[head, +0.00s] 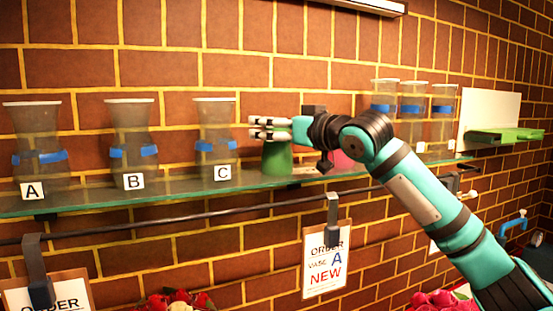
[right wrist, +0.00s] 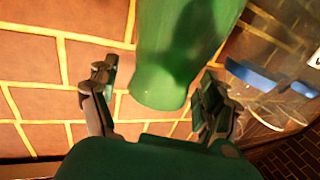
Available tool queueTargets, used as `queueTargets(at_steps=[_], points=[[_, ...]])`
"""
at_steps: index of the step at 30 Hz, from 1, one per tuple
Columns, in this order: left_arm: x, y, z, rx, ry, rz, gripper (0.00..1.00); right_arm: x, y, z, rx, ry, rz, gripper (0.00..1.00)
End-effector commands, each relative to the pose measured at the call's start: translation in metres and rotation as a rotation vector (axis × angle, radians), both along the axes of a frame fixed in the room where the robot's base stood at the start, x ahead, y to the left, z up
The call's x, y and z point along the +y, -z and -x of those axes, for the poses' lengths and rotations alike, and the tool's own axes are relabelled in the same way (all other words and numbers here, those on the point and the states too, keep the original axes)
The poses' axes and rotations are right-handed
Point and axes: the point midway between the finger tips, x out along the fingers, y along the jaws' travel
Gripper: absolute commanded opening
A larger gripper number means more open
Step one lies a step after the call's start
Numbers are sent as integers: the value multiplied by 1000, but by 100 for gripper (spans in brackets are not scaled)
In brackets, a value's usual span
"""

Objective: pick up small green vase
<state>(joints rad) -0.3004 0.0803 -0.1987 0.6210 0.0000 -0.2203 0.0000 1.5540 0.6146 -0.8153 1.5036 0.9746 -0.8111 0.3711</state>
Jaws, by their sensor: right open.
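The small green vase (head: 276,160) stands on the glass shelf in the head view, to the right of vase C. My right gripper (head: 262,128) is at the top of the vase and hides its upper part. In the right wrist view the green vase (right wrist: 165,60) lies between and beyond the two open fingers of my right gripper (right wrist: 155,100). A gap shows between the left finger and the vase; the right finger is close to it, and I cannot tell if it touches. My left gripper is not in view.
Clear vases A (head: 38,140), B (head: 133,140) and C (head: 216,135) stand left on the glass shelf (head: 100,198). Several clear vases with blue bands (head: 412,105) stand to the right. A brick wall is close behind. A rail with an order sign (head: 327,262) runs below.

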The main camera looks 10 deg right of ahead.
Motion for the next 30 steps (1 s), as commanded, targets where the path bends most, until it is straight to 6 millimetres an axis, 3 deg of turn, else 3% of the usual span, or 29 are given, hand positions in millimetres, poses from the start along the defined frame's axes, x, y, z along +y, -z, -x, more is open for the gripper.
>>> queueTargets(at_steps=[3, 21, 30], points=[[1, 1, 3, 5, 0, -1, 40, 0, 0, 0, 0, 0, 0, 80], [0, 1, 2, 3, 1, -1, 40, 0, 0, 0, 1, 0, 0, 1], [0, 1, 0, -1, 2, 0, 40, -1, -3, 1, -3, 0, -3, 0]])
